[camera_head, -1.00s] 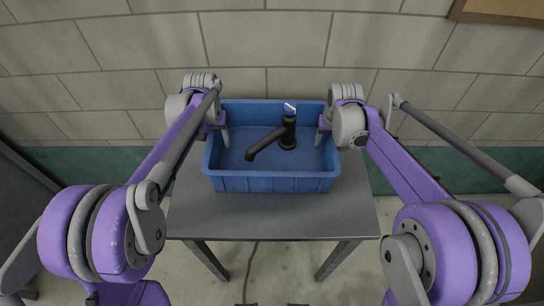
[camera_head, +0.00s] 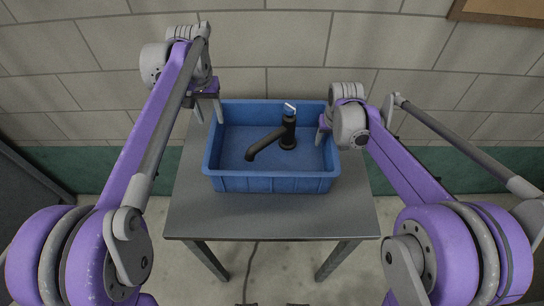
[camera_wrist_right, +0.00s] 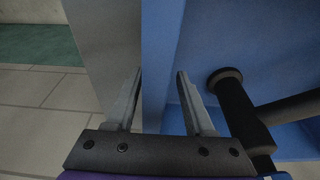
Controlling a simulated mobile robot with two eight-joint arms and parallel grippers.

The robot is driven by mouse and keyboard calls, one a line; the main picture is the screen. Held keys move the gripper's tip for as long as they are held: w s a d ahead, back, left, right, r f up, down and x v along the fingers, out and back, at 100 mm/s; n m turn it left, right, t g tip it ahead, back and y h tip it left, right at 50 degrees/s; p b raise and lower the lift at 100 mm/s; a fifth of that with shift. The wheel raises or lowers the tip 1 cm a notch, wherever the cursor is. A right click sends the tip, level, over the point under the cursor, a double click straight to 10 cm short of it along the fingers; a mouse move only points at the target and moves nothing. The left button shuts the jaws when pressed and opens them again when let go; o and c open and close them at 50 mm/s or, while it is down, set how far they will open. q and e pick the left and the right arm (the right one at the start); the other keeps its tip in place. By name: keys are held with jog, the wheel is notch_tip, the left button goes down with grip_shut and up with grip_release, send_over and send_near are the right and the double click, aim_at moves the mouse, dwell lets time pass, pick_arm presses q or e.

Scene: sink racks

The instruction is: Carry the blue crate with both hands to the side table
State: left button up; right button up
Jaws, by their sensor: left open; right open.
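The blue crate (camera_head: 270,184) sits upright on a grey metal table, with a black faucet (camera_head: 288,131) inside it. My left gripper (camera_head: 208,112) is open and empty, near the crate's back-left corner and apart from its left wall as far as I can see. My right gripper (camera_head: 322,134) is at the crate's right wall. In the right wrist view my right gripper (camera_wrist_right: 157,85) is open, with the crate's wall (camera_wrist_right: 160,50) between its fingers and gaps beside it. The faucet also shows there (camera_wrist_right: 235,105), on the crate's inner side.
The grey table (camera_head: 270,221) has bare top in front of the crate and on both sides. A block wall (camera_head: 265,45) with a green base strip stands behind. A dark grey surface (camera_head: 20,190) is at the far left. No second table is clearly identifiable.

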jog(key=v, duration=1.1)
jog(key=shift+s+r, duration=0.1)
jog(key=shift+r, duration=0.2)
pick_arm(q)
jog(key=shift+s+f, duration=0.1)
pick_arm(e)
jog(key=shift+s+f, duration=0.1)
